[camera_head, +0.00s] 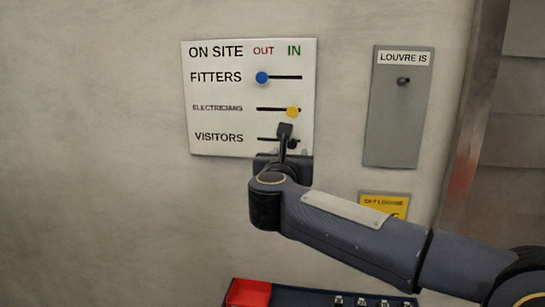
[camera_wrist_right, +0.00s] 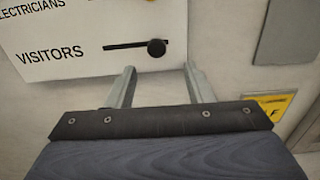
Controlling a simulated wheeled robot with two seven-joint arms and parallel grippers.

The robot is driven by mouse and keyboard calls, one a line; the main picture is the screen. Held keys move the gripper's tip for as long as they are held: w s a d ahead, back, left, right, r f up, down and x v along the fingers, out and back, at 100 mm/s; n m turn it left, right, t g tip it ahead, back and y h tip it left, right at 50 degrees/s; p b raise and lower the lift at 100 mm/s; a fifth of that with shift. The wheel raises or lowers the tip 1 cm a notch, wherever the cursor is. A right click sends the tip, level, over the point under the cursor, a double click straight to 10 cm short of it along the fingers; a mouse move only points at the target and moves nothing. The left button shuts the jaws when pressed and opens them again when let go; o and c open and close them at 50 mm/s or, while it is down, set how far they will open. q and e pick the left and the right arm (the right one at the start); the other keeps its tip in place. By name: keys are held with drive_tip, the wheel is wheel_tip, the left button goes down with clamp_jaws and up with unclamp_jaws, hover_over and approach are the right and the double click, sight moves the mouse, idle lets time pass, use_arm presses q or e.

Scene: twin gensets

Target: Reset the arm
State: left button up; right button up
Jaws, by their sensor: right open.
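My right arm (camera_head: 350,225) comes in from the right in the head view. My right gripper (camera_head: 287,132) is in front of the lower part of the white ON SITE board (camera_head: 215,120). In the right wrist view the right gripper (camera_wrist_right: 158,88) is open, its two fingers apart with nothing between them. The dark VISITORS knob (camera_wrist_right: 156,47) is just beyond the fingertips, at the right part of its slot. The blue FITTERS knob (camera_head: 262,78) is at the left, under OUT. The yellow ELECTRICIANS knob (camera_head: 293,111) is at the right, under IN. My left gripper is not in view.
A grey LOUVRE IS panel (camera_head: 398,120) with a dark knob hangs right of the board. A yellow sign (camera_head: 385,203) is below it, partly behind my arm. A red box (camera_head: 248,292) and a dark tray are at the bottom. The wall left is clear.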

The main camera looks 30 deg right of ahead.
drive_tip(key=s+a+f+n+y+p, duration=0.1)
drive_tip(key=s+a+f+n+y, duration=0.3)
drive_tip(key=n, duration=0.5)
drive_tip(key=s+a+f+n+t+y, duration=0.1)
drive_tip(key=s+a+f+n+y, duration=0.15)
drive_tip(key=n+y, duration=0.55)
drive_tip(key=s+a+f+n+y+p, duration=0.1)
drive_tip(key=s+a+f+n+y, duration=0.2)
drive_tip(key=n, duration=0.8)
drive_tip(key=s+a+f+n+g+p, duration=0.1)
drive_tip(key=s+a+f+n+g, duration=0.1)
drive_tip(key=s+f+n+g, duration=0.7)
drive_tip(key=s+f+n, duration=0.4)
drive_tip(key=s+f, duration=0.4)
drive_tip(key=s, duration=0.3)
drive_tip(key=shift+a+f+n+g, duration=0.15)
drive_tip(key=shift+f+n+g, duration=0.2)
drive_tip(key=shift+n+g, duration=0.05)
